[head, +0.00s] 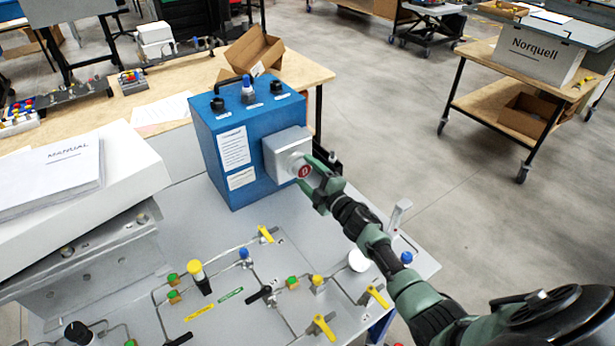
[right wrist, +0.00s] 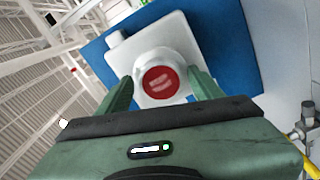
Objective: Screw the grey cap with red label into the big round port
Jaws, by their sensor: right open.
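The grey cap with the red label (head: 304,171) is at the front of the square grey port block (head: 284,146) on the blue analyser box (head: 214,135). In the right wrist view the cap (right wrist: 161,82) faces me, with the grey block (right wrist: 174,38) behind it. My right gripper (head: 312,167) is open, with one finger on each side of the cap. Whether the fingers touch it, and how deep the cap sits, I cannot tell. The round port itself is hidden behind the cap. My left gripper is not in view.
The grey bench holds tubing with yellow valve handles (head: 323,325) and a white knob (head: 359,261) below my right arm. A manual (head: 50,168) lies on a white box at the left. An open cardboard box (head: 253,52) stands behind the analyser.

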